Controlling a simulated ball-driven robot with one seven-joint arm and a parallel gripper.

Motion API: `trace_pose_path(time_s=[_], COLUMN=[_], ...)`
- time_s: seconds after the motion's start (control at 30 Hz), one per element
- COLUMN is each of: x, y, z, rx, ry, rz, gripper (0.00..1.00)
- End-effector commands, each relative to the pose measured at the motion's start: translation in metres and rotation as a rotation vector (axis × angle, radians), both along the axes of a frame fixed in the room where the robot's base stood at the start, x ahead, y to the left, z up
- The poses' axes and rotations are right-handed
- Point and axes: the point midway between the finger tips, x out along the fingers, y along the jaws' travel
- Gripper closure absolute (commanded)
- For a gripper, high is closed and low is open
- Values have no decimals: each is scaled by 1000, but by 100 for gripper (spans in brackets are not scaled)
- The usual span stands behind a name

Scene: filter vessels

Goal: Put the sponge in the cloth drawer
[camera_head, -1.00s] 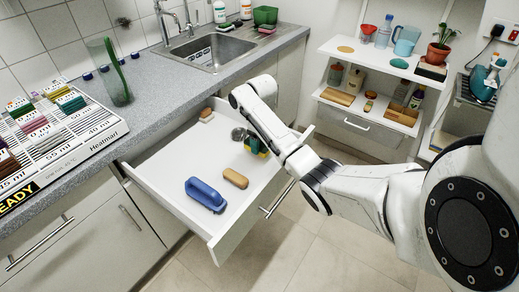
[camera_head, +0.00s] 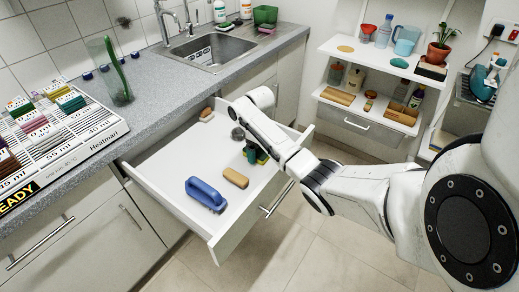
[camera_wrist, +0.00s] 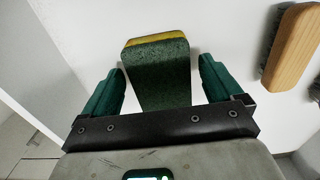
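The sponge (camera_wrist: 160,75) is a dark green block with a yellow layer along its far edge. In the wrist view it lies between the two green fingers of my gripper (camera_wrist: 161,88), with gaps showing on both sides. My gripper is open. In the head view my gripper (camera_head: 256,154) is low over the pulled-out white drawer (camera_head: 176,161), and my arm hides most of that spot. I cannot tell whether this is the cloth drawer.

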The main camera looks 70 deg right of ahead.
Motion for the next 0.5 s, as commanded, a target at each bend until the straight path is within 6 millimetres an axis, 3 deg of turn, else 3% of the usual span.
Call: trace_pose_path(time_s=[0.3, 0.5], x=[0, 1], y=[0, -1], z=[6, 36], rx=[-1, -2], ry=[-1, -5], rz=[-1, 1], gripper=[7, 7])
